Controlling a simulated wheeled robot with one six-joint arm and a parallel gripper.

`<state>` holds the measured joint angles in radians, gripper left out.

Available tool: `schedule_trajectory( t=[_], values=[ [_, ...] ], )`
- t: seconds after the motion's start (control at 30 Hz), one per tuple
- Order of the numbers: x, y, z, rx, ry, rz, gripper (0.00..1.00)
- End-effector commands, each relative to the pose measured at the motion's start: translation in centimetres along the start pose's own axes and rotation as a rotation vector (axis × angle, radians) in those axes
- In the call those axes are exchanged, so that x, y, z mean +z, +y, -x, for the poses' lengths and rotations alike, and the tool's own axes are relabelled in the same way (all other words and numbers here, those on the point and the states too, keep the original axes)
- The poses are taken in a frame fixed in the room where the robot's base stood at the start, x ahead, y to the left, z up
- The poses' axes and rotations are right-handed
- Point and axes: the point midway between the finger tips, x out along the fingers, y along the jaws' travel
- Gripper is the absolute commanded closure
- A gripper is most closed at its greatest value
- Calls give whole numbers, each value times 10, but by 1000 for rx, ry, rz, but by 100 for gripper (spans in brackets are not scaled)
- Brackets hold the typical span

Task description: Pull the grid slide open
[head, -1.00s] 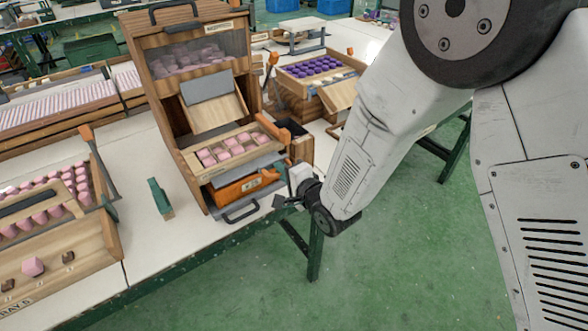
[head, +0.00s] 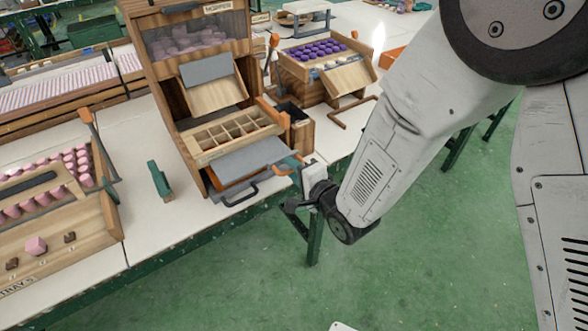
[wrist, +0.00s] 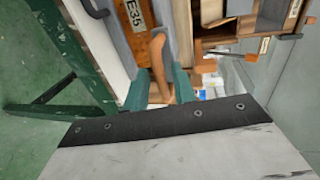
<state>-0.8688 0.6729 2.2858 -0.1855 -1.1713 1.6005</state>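The dispenser (head: 160,75) is a tall wooden cabinet with pink pieces behind its clear window. Its wooden grid (head: 232,128) has several compartments, which look empty. The grey slide (head: 250,158) sticks out in front of and below the grid, covering most of the orange box beneath. In the wrist view, the two green fingers of my gripper (wrist: 158,88) are on either side of an orange handle (wrist: 157,55) and look closed on it. The grey slide (wrist: 115,15) and the orange box labelled E35 (wrist: 137,22) are beside it. In the head view my fingertips are mostly hidden.
A tray of purple pieces (head: 308,52) stands to the right on the white table. A tray with pink pieces (head: 60,225) stands at left, and a small green block (head: 160,180) lies between. The green floor (head: 420,230) in front is clear.

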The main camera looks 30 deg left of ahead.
Motion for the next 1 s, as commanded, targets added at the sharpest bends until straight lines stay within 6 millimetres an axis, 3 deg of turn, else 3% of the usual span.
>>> schedule_trajectory(
  t=[0.17,0.6,1.0],
  values=[
    [0,0,8,0,0,0,74],
    [1,0,74,0,-1,0,74],
    [1,0,78,0,-1,0,74]
  ],
)
